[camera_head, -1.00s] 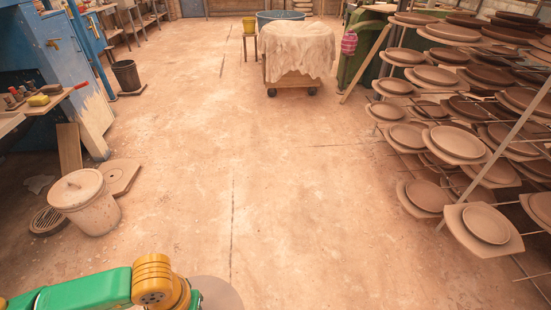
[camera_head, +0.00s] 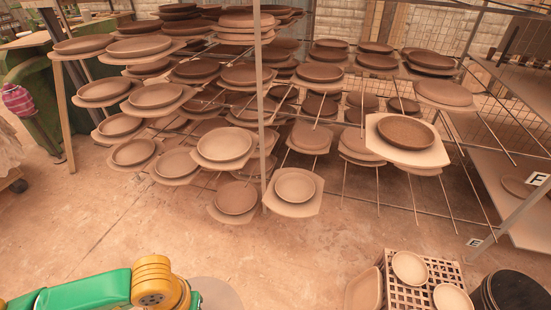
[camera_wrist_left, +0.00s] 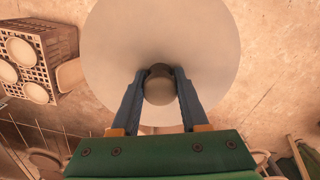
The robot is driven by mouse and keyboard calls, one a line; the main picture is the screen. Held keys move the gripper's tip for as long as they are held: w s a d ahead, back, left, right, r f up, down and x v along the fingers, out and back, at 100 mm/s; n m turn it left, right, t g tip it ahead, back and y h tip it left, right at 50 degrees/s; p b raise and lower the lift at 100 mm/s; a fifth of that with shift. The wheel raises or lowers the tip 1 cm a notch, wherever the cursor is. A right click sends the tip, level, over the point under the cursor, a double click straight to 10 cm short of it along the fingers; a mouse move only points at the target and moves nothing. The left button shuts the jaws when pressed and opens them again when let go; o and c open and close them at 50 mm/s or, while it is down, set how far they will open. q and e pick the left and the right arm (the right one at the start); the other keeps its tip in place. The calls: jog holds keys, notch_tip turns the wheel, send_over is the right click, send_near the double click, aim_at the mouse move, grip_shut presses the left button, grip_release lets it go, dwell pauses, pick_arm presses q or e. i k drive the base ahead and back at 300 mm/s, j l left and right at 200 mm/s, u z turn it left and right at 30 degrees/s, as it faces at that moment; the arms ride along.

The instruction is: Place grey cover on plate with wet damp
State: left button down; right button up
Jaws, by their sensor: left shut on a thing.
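My left gripper (camera_wrist_left: 159,76) is shut on the knob of the grey cover, a round, flat disc (camera_wrist_left: 190,35) that fills the upper middle of the left wrist view. In the head view only part of the cover (camera_head: 219,293) shows at the bottom, beside my green and yellow arm; the fingers are hidden there. A plate with a darker, speckled inside (camera_head: 405,132) sits on a pale board at the right of the rack, apart from the cover. Other plates are mostly paler, with some dark ones farther back. My right gripper is not in view.
A wire rack (camera_head: 262,110) with several tiers of plates on boards fills the middle. A lattice crate (camera_head: 421,268) with small plates and a black bin (camera_head: 510,295) stand at the lower right. Shelving (camera_head: 515,200) is at the right. The floor (camera_head: 100,230) at lower left is clear.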

aim_at(401, 132)
jog(key=i+j+z, duration=0.1)
jog(key=z, duration=0.4)
jog(key=i+j+z, duration=0.25)
jog(key=z, duration=0.25)
jog(key=i+j+z, duration=0.15)
jog(key=j+z, duration=0.15)
jog(key=z, duration=0.15)
jog(key=i+j+z, duration=0.1)
jog(key=j+z, duration=0.2)
jog(key=z, duration=0.2)
jog(key=j+z, duration=0.3)
jog(key=z, duration=0.2)
jog(key=j+z, duration=0.35)
jog(key=z, duration=0.15)
